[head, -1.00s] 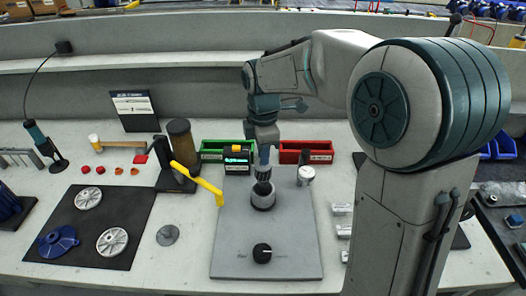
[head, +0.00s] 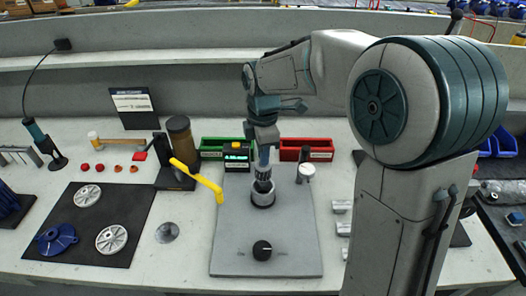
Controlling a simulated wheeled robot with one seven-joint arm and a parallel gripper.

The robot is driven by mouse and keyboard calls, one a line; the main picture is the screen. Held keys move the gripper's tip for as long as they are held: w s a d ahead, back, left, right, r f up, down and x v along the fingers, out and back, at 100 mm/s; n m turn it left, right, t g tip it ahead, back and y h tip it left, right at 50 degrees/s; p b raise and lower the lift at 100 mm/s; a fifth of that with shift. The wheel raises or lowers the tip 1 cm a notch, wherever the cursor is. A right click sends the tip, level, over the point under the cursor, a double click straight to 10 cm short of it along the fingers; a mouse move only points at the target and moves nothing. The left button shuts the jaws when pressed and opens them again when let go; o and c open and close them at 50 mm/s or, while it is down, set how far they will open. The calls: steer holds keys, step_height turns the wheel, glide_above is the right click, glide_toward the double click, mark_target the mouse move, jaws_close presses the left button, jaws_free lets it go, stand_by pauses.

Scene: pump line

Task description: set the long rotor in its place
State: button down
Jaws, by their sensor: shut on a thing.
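My gripper (head: 263,172) points straight down over the grey plate (head: 292,232) and is shut on the long rotor. Only a little of the dark rotor (head: 263,187) shows, between the fingers and the round socket (head: 262,199). The rotor looks upright, with its lower end inside or right at the mouth of the socket. How deep it sits is hidden. A black knob (head: 262,250) sits on the front of the plate.
A yellow lever (head: 197,180) reaches over the plate's left edge. A small display (head: 236,155) and green (head: 213,147) and red (head: 316,148) bins stand behind. A silver-topped post (head: 305,172) is at right. A black mat (head: 90,225) holds discs and a blue part.

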steer(key=shift+f+b, duration=0.9)
steer(key=shift+f, duration=0.5)
stand_by(1.3)
steer(key=shift+f+b, duration=0.45)
steer(key=shift+f, duration=0.4)
steer(key=c, duration=1.1)
jaws_free()
step_height(320, 180, up, 5)
steer(key=p, duration=0.4)
